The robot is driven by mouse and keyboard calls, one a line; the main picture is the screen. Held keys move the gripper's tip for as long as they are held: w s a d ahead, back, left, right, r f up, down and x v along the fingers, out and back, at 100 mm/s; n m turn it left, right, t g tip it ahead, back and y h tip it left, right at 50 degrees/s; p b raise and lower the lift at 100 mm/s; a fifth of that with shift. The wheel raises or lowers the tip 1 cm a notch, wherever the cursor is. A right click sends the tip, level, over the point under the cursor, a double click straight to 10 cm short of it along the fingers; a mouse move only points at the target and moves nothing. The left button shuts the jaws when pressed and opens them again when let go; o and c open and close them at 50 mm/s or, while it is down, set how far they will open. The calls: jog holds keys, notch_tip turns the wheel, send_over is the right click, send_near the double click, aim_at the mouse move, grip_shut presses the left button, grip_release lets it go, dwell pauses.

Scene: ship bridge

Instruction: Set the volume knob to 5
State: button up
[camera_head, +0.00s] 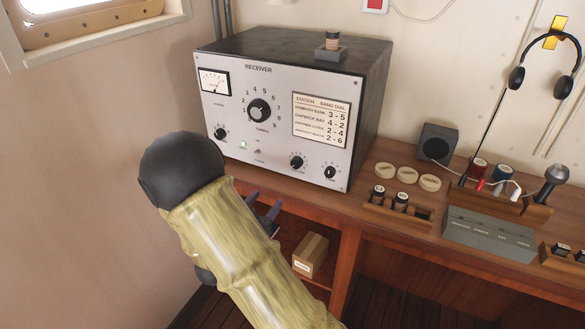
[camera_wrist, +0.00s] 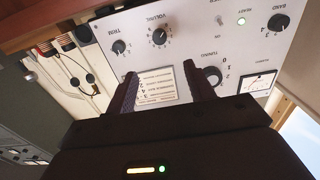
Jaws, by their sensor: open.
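The volume knob (camera_head: 297,162) is a small black dial low on the front of the grey receiver (camera_head: 215,108), left of the trim knob. In the wrist view, which is upside down, the volume knob (camera_wrist: 159,37) has its label and a ring of numbers around it. Its setting is too small to read. My gripper (camera_head: 268,211) is in front of and below the receiver, partly hidden behind my arm. In the wrist view my gripper (camera_wrist: 162,86) has its two dark fingers apart with nothing between them, apart from the volume knob.
The trim knob (camera_head: 330,172), band knob (camera_head: 220,132) and large tuning knob (camera_head: 259,111) share the panel. A power switch (camera_wrist: 222,20) and lit green lamp (camera_wrist: 241,21) sit between band and volume. A box (camera_head: 310,255) stands on the shelf below. Small items crowd the desk at right.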

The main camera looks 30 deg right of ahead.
aim_at(295, 165)
jog(key=p+x, duration=0.3)
jog(key=x, duration=1.3)
jog(key=shift+w+d, duration=0.15)
jog(key=shift+d, duration=0.05)
jog(key=shift+c, duration=0.2)
jog(key=c, duration=0.9)
